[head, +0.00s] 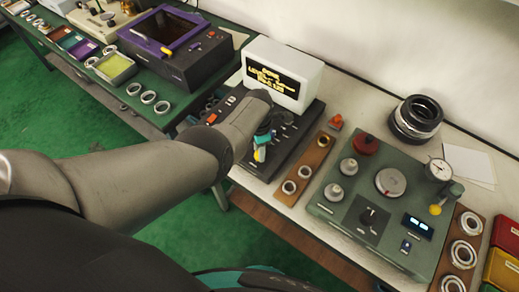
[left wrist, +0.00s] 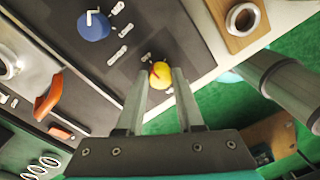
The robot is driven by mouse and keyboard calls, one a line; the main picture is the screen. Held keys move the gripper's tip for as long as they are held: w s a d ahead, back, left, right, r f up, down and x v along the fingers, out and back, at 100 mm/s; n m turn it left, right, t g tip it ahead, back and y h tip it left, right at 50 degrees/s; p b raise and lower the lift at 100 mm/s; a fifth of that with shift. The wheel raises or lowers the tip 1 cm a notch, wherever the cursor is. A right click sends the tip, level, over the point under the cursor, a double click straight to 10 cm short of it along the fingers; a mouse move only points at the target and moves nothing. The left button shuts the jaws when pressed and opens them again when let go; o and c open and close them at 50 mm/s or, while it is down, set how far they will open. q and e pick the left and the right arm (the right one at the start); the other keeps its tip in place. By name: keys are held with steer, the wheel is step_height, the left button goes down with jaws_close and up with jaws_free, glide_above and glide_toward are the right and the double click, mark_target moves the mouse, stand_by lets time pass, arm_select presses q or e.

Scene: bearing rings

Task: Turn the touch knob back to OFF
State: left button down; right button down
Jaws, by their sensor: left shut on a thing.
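A round yellow knob (left wrist: 165,76) with a red mark stands on the dark control panel (head: 285,140) below the white monitor (head: 284,73). My left gripper (left wrist: 158,76) has its two fingers on either side of this knob and is shut on it. In the head view the yellow knob (head: 259,154) shows just below my left gripper (head: 262,147), partly covered by it. A blue knob (left wrist: 93,25) with a white pointer sits apart on the same panel. My right gripper is not in view.
A brown strip with rings (head: 304,172) lies right of the panel. Beyond it stands a green unit (head: 336,209) with knobs and a dial. An orange lever (left wrist: 48,97) rises from the panel. A purple-framed machine (head: 205,66) stands to the left.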

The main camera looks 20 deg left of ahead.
arm_select(q)
steer(key=shift+a, duration=0.15)
steer(key=c, duration=0.5)
jaws_free()
steer(key=shift+c, duration=0.2)
steer(key=shift+r, duration=0.1)
step_height(320, 180, up, 6)
steer(key=p, duration=0.4)
step_height(320, 180, up, 9)
steer(key=p, duration=0.3)
steer(key=shift+w, duration=0.2)
steer(key=shift+a, duration=0.15)
